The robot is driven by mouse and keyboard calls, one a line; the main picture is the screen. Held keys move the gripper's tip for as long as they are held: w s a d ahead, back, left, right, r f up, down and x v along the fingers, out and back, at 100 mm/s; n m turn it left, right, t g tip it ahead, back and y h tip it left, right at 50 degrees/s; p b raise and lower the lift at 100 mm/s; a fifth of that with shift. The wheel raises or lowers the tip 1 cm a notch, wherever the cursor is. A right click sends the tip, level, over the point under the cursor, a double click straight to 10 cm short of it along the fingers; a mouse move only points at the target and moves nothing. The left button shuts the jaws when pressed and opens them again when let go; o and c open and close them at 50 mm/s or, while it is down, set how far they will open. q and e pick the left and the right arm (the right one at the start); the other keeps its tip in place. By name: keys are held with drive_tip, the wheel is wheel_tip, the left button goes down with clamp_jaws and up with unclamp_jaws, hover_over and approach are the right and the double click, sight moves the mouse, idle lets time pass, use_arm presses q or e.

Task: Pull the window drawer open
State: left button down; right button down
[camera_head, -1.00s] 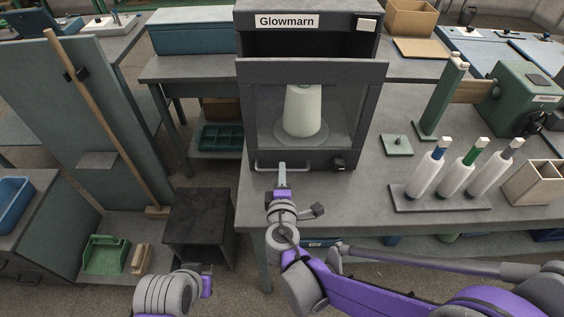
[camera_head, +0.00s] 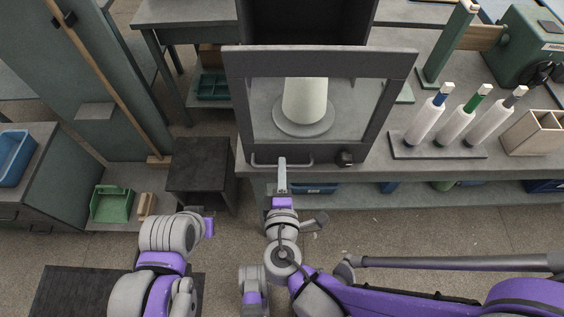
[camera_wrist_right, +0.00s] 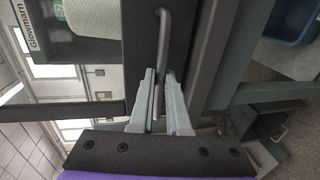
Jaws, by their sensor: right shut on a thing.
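The window drawer (camera_head: 238,100) is a dark grey framed front with a clear pane. It stands out from the dark cabinet (camera_head: 308,25), close above the bench's front edge. A pale cone (camera_head: 305,100) on a round grey disc shows through the pane. A bar handle (camera_head: 262,162) runs low on the drawer front, with a dark knob (camera_head: 345,158) to its right. My right gripper (camera_head: 282,164) is shut on the handle; in the right wrist view the handle (camera_wrist_right: 163,50) passes between its fingers (camera_wrist_right: 158,85). My left gripper (camera_head: 208,227) is low at left, away from the drawer; its fingers are not clear.
A rack (camera_head: 440,153) with several white tubes and a divided beige box (camera_head: 535,133) stand on the bench at right. A dark stool (camera_head: 200,165) and a green bin (camera_head: 112,204) stand at left. A pole (camera_head: 110,90) leans at left. Floor before the bench looks clear.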

drive_tip(key=c, duration=0.9)
unclamp_jaws()
drive_tip(key=shift+s, duration=0.1)
drive_tip(key=p+v, duration=0.1)
drive_tip(key=v, duration=0.9)
drive_tip(key=shift+s, duration=0.3)
drive_tip(key=w+d+f+m+g+h+p, duration=0.25)
drive_tip(key=d+m+g+p, duration=0.5)
drive_tip(key=d, duration=0.55)
drive_tip(key=d+r+m+g+p, duration=0.1)
drive_tip(key=r+m, duration=0.1)
drive_tip(key=m, duration=0.1)
drive_tip(key=d+r+m+y+p, duration=0.1)
drive_tip(key=d+r+m, duration=0.1)
drive_tip(key=r+m, duration=0.1)
drive_tip(key=d+r+m+g+y+p, duration=0.1)
drive_tip(key=r+m, duration=0.1)
drive_tip(key=m, duration=0.2)
drive_tip(key=shift+s+d+r+m+g+y, duration=0.1)
drive_tip(key=shift+d+r+m+g+y, duration=0.15)
drive_tip(key=shift+g, duration=0.1)
